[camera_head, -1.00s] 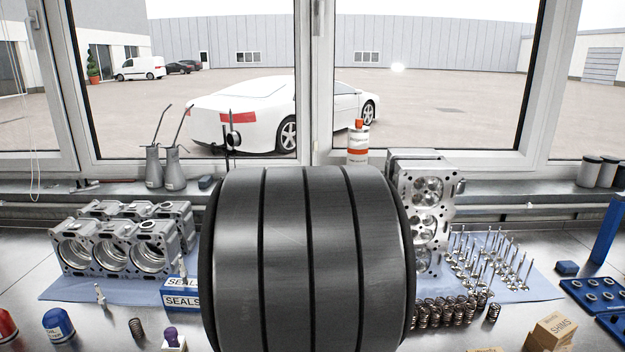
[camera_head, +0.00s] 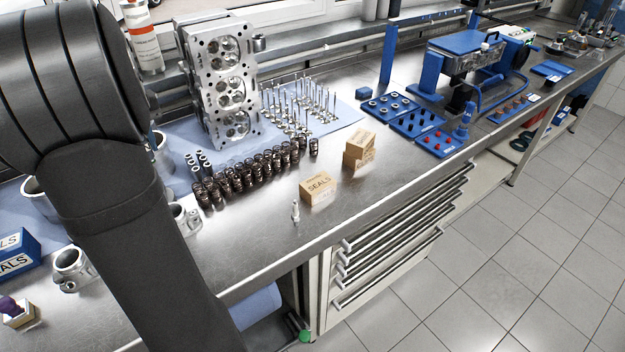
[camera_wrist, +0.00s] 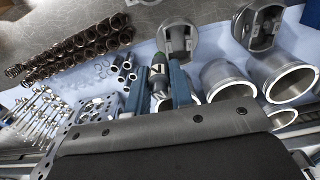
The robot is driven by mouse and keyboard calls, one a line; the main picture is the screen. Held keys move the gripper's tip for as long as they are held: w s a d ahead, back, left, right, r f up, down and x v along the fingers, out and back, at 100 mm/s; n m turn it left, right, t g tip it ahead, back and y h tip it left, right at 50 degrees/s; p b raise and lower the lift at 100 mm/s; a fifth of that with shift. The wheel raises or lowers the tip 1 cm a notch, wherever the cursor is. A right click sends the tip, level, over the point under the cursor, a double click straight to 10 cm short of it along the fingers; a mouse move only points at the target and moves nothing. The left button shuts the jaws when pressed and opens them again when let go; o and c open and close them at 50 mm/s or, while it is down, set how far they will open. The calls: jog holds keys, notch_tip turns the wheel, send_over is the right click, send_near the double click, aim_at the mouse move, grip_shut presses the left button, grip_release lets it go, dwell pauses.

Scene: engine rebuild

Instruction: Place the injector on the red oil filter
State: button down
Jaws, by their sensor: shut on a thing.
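In the wrist view my gripper (camera_wrist: 159,88) has its two blue fingers closed around a slim dark green and silver part, which looks like the injector (camera_wrist: 159,74). The part points away from my palm, and its lower end is partly hidden by the fingers. In the head view my dark arm covers the left side, and the gripper and held part do not show. The red oil filter does not show in either current view.
Valve springs (camera_head: 255,172), a cylinder head (camera_head: 228,85) and upright valves (camera_head: 300,108) crowd the bench. Cylinder bores (camera_wrist: 290,78) lie right in the wrist view. Bare bench shows right of the springs.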

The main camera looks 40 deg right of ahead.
jog(key=s+d+f+m, duration=0.1)
jog(key=s+d, duration=0.8)
jog(key=d, duration=0.3)
jog(key=s+d+f+m, duration=0.1)
jog(key=s+d+f, duration=0.1)
jog(key=s+d, duration=0.9)
jog(key=s+d+f, duration=0.1)
jog(key=s+d, duration=0.6)
jog(key=s, duration=0.2)
jog(key=shift+m, duration=0.4)
jog(key=shift+w+a+f, duration=0.65)
jog(key=shift+w+f, duration=1.2)
jog(key=shift+f, duration=0.05)
jog(key=shift+w+a+f, duration=0.7)
jog(key=shift+w+f, duration=1.2)
jog(key=shift+w+a+f, duration=0.65)
jog(key=shift+w+f, duration=1.2)
jog(key=shift+f, duration=0.05)
jog(key=shift+f, duration=0.1)
jog(key=c, duration=1.3)
grip_release()
